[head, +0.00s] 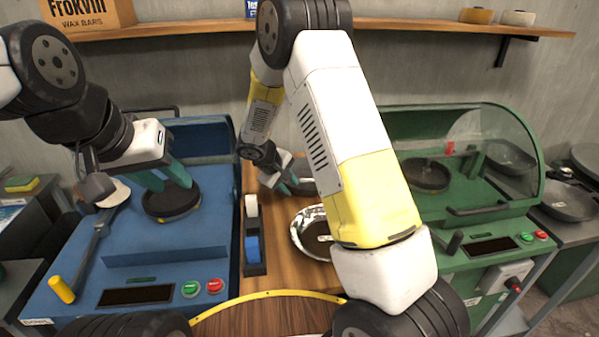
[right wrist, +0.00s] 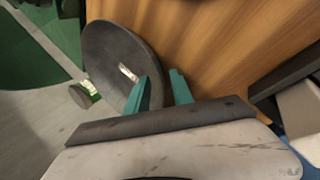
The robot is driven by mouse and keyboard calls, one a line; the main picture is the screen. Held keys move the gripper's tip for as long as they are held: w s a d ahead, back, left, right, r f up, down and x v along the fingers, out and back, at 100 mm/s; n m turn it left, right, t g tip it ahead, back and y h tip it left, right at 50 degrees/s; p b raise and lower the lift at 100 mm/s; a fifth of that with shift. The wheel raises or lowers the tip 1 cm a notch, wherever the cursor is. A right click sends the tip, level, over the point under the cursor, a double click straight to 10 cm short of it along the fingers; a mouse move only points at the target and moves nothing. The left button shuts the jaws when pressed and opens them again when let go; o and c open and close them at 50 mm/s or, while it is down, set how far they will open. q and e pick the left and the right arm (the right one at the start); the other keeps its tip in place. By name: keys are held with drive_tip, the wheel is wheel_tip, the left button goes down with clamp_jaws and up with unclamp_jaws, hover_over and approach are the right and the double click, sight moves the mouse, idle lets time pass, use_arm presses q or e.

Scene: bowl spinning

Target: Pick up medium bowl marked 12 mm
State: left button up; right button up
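A dark grey bowl (right wrist: 112,48) with a small pale label lies in the right wrist view; the marking is too small to read. My right gripper (right wrist: 162,85) is open at its near rim. One teal finger overlaps the inside of the bowl and the other is outside it; I cannot tell if either touches. In the head view my right gripper (head: 294,187) is over the wooden table, and my right arm partly hides the dark bowl there. A second bowl (head: 300,237) with a shiny patterned rim lies nearer, partly behind my arm. My left gripper (head: 168,178) is open above the blue machine.
The blue machine (head: 130,245) with a dark round holder (head: 158,207) stands left, and a green machine (head: 465,222) with a clear hood stands right. A narrow black tray (head: 254,268) with a blue item lies on the table (head: 285,282) between them. A shelf (head: 400,26) runs above.

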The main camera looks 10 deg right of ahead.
drive_tip(key=shift+w+d+f, duration=0.1)
drive_tip(key=shift+w+f, duration=0.05)
drive_tip(key=shift+f, duration=0.15)
clamp_jaws()
idle(1.2)
